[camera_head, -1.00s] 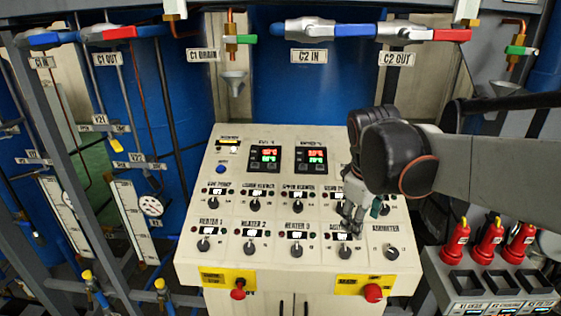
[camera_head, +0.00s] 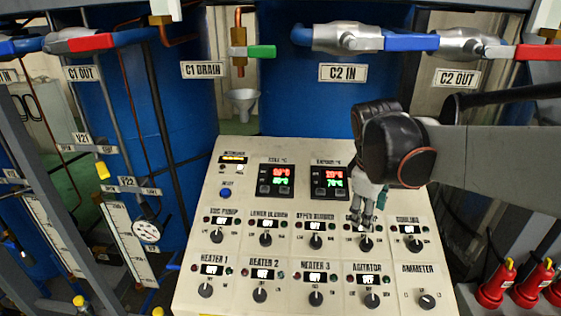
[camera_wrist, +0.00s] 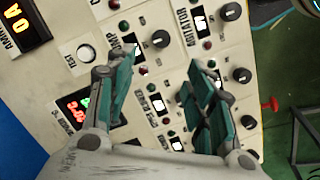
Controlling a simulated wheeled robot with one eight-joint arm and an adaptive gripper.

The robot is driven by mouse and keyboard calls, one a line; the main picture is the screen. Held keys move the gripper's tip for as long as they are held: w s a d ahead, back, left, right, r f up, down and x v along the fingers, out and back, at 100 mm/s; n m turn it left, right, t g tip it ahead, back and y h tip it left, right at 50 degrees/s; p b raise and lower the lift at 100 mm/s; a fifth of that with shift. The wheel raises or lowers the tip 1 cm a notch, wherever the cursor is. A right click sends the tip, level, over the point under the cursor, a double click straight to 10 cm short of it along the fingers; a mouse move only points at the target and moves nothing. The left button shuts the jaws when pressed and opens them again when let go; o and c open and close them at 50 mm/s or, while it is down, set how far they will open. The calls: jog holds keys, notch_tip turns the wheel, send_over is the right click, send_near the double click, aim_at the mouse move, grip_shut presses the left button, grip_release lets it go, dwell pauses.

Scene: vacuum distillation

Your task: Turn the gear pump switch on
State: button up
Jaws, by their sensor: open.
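The gear pump switch is a dark round knob (camera_head: 366,243) with a light pointer, in the second row from the bottom of the sloped control panel (camera_head: 200,290). My gripper (camera_head: 367,218) is just above it in the head view and covers most of its label and display. In the wrist view the gear pump knob (camera_wrist: 160,39) lies beyond the tips of my open, empty gripper (camera_wrist: 163,66), roughly between the two fingers. It shows no contact with them. I cannot read the gear pump display.
The cooling knob (camera_head: 416,246), upper blender knob (camera_head: 316,241) and agitator knob (camera_head: 372,300) sit close around it. Two lit temperature displays (camera_head: 277,180) are above. Pipes with valve handles (camera_head: 411,42) cross the top.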

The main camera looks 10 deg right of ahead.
aim_at(366, 242)
jog(key=x, duration=1.3)
jog(key=shift+d+f+b, duration=0.1)
jog(key=shift+f+b, duration=0.15)
jog(key=shift+b, duration=0.15)
jog(key=c, duration=1.1)
